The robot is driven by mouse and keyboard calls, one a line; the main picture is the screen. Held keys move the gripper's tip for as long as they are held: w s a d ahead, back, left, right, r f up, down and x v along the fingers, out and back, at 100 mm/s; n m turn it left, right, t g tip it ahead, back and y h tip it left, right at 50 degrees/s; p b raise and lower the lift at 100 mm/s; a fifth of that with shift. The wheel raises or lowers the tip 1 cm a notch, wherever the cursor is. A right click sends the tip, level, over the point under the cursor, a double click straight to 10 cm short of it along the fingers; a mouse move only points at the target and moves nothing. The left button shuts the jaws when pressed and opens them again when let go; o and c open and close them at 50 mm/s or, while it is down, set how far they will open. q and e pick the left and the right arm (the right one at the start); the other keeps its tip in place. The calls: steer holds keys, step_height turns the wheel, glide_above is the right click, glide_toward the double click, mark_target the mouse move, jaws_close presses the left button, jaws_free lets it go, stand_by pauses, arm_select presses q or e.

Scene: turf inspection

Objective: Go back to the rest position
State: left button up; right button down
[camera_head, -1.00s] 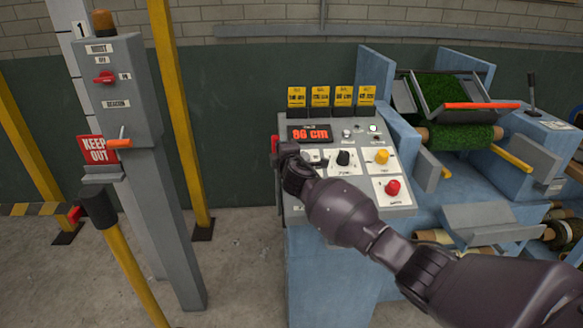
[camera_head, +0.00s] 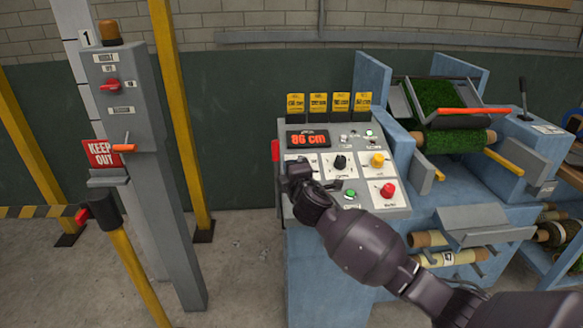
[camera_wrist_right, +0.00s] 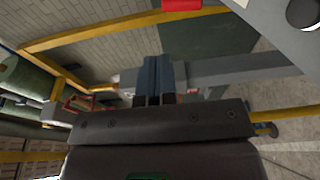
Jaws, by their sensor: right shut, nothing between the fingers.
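My right arm reaches in from the lower right in the head view. Its dark gripper (camera_head: 297,168) is in front of the lower left part of the sloped grey control panel (camera_head: 385,150) and hides part of it. In the right wrist view the two fingers of my right gripper (camera_wrist_right: 163,78) are together, with nothing between them. I cannot tell from the head view how far the fingertips are from the panel. My left gripper is not in view.
The panel bears a red display (camera_head: 308,139), a black knob (camera_head: 340,162), and yellow (camera_head: 377,160), green (camera_head: 349,195) and red buttons (camera_head: 388,190). A turf roller (camera_head: 455,140) is at right.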

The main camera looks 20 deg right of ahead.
steer(key=shift+s, duration=0.1)
stand_by(0.5)
steer(key=s+a+f+m+y, duration=0.4)
steer(key=s+m, duration=0.3)
steer(key=s, duration=0.1)
steer(key=s+d+f+m+g+h, duration=0.1)
steer(key=s+d+f+m+g, duration=0.1)
steer(key=s+f, duration=0.5)
steer(key=s+d+f+m+g+h, duration=0.1)
steer(key=s+d+f+m+g, duration=0.1)
steer(key=s+f, duration=0.5)
steer(key=s+d+f+m+g+h, duration=0.1)
steer(key=s+f+m, duration=0.4)
steer(key=s, duration=1.1)
step_height(320, 180, down, 3)
steer(key=shift+d+f+g, duration=0.1)
steer(key=shift+d+g, duration=0.5)
steer(key=shift+d, duration=0.55)
steer(key=shift+s, duration=0.1)
